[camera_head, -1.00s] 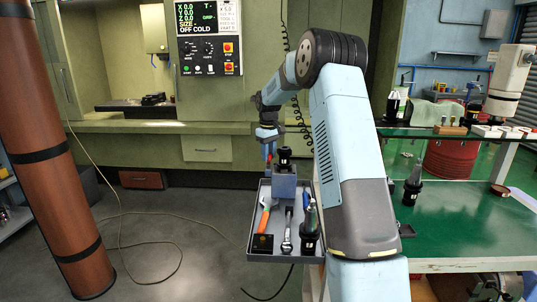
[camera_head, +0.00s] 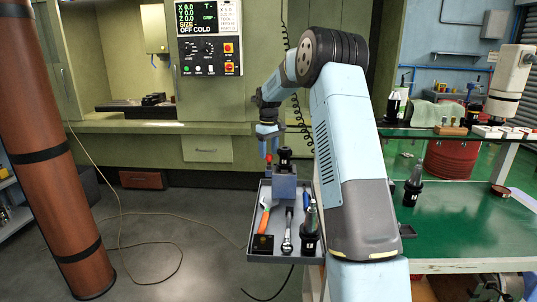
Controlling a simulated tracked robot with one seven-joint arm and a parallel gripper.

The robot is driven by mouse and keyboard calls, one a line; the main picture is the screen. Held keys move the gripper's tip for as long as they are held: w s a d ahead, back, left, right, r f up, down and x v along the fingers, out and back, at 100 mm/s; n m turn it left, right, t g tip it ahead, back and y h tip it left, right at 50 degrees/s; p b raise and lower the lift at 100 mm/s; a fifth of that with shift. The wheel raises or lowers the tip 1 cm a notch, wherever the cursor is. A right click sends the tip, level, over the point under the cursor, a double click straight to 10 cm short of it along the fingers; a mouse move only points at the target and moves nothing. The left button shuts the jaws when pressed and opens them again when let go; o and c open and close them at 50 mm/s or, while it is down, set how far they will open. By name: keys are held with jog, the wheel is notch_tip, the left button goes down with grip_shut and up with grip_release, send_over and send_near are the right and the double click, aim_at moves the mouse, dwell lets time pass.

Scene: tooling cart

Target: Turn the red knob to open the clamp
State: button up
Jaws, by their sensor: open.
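The clamp is a blue-grey block (camera_head: 284,186) standing at the back of the grey tray, with a black tool holder (camera_head: 284,160) upright in its top. The small red knob (camera_head: 268,158) shows at the block's upper left. My gripper (camera_head: 268,151) points down just above the knob, with its blue fingers apart. The fingers seem to be on either side of the knob's top or just above it; at this size I cannot tell whether they touch it.
The grey tray (camera_head: 258,253) also holds an orange-handled tool (camera_head: 265,213), a wrench (camera_head: 288,230) and another black tool holder (camera_head: 309,238). My arm passes close to the tray's right. A green table (camera_head: 455,225) stands at the right; a machine panel (camera_head: 210,40) is behind.

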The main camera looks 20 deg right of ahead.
aim_at(269, 155)
notch_tip(269, 155, up, 12)
dwell(0.4)
jog(key=shift+r, duration=0.1)
jog(key=s+a+r+m+t, duration=0.1)
jog(key=s+a+r, duration=0.15)
jog(key=s, duration=0.55)
jog(key=s+a+r+t, duration=0.15)
jog(key=s+r, duration=0.25)
jog(key=s, duration=0.4)
jog(key=s+a+r+m, duration=0.1)
jog(key=s+a+r, duration=0.2)
jog(key=s, duration=0.5)
jog(key=s+a+f+m+t, duration=0.1)
jog(key=s+f, duration=0.3)
jog(key=s, duration=0.8)
jog(key=s+f+m+t, duration=0.2)
jog(key=s+f, duration=0.2)
jog(key=s, duration=0.9)
jog(key=shift+s+a, duration=0.2)
jog(key=shift+a, duration=0.2)
